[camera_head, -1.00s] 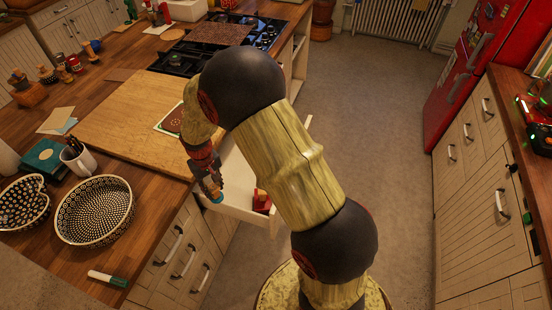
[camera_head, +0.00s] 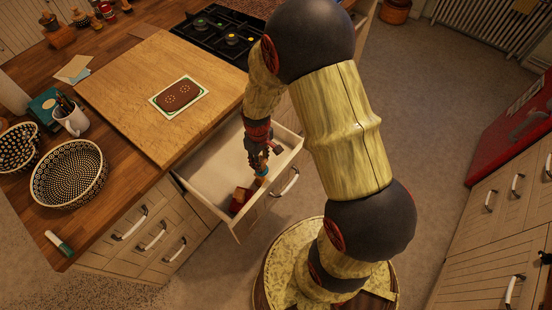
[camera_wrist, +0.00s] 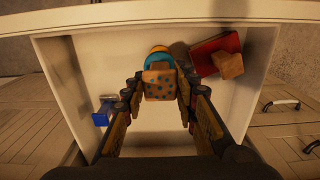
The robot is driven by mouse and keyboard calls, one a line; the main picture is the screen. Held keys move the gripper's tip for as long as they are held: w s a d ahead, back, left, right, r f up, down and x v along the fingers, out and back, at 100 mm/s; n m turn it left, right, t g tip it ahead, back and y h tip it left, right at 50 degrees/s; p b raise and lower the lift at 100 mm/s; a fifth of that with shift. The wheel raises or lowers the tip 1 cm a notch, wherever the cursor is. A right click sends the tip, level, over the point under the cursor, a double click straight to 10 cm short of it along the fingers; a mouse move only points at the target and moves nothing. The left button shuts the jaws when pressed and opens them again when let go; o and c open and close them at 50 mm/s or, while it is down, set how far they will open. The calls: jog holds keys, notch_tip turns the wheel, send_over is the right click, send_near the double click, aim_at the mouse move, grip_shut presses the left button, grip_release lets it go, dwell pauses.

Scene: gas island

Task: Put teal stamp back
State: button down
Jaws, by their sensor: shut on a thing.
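My gripper (camera_head: 260,160) is over the open white drawer (camera_head: 215,185), pointing down. It is shut on the teal stamp, which shows between the fingertips in the wrist view as a teal and orange piece with a dotted tan block (camera_wrist: 159,82). In the head view only a small teal part of the stamp (camera_head: 262,170) shows. My gripper (camera_wrist: 160,90) hides part of the drawer floor. I cannot tell whether the stamp touches the drawer floor.
In the drawer lie a red stamp with a wooden block (camera_wrist: 215,55) at the right and a blue item (camera_wrist: 103,112) at the left, in the wrist view. The counter holds a board (camera_head: 150,85), a card (camera_head: 180,95), a mug (camera_head: 72,120) and patterned bowls (camera_head: 68,175).

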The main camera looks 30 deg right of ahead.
jog(key=shift+w+d+f+b, duration=0.55)
jog(key=shift+w+d+f, duration=0.2)
jog(key=shift+d+f, duration=0.95)
jog(key=shift+w+d+f+b, duration=0.7)
jog(key=shift+d+f, duration=0.65)
jog(key=shift+f, duration=0.75)
jog(key=shift+w+d+f+b, duration=0.45)
jog(key=shift+w+d+f, duration=0.4)
jog(key=shift+d+f, duration=0.85)
jog(key=shift+a+f, duration=0.2)
jog(key=shift+f, duration=0.05)
jog(key=shift+f, duration=0.15)
jog(key=c, duration=1.5)
grip_release()
jog(key=shift+o, duration=0.5)
